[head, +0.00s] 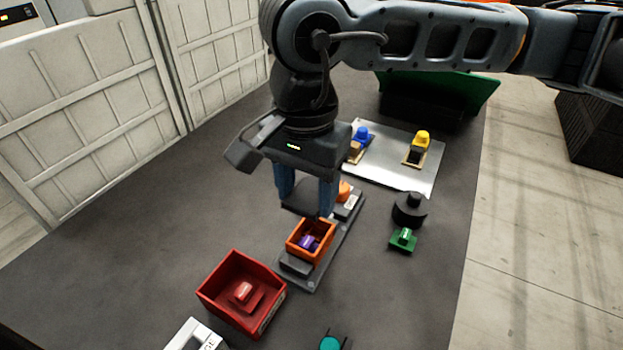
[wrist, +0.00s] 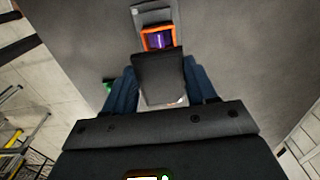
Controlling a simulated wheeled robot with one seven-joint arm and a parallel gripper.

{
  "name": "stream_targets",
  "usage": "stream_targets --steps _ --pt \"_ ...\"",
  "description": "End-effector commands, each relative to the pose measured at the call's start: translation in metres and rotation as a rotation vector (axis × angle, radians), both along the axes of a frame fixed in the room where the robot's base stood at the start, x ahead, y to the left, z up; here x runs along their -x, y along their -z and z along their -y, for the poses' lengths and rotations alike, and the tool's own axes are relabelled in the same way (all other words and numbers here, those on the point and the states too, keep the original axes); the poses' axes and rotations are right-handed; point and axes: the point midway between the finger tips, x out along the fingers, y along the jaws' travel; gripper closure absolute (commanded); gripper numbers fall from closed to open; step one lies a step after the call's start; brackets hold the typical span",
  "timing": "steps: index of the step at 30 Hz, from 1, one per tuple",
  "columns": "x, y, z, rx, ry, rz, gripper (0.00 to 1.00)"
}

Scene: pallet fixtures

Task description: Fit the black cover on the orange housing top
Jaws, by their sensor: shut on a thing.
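The orange housing (head: 302,256) is an open-topped box on a grey pallet fixture (head: 343,234), with a purple part (head: 309,243) inside. It also shows at the top of the wrist view (wrist: 145,40). My gripper (head: 306,205) is shut on the black cover (head: 298,201), a flat dark plate held between its blue fingers. In the wrist view the cover (wrist: 160,72) fills the space between the fingers and partly overlaps the near edge of the housing. The cover appears held above the fixture, behind the housing in the head view, apart from the housing top.
A red bin (head: 218,292) with a red part stands at lower left. A black round part (head: 408,208) and a green part (head: 403,240) lie to the right. A silver plate (head: 385,172) holds blue and yellow parts. The table's left side is clear.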

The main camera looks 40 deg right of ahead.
Motion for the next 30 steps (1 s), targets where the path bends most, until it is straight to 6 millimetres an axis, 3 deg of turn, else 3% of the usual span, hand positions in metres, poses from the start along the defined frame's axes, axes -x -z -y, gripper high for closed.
stream_targets --steps 15,30 --pt "0.000 0.043 0.001 0.001 0.000 0.001 0.73" --pt "0.000 0.050 0.000 0.000 0.000 0.001 0.73"
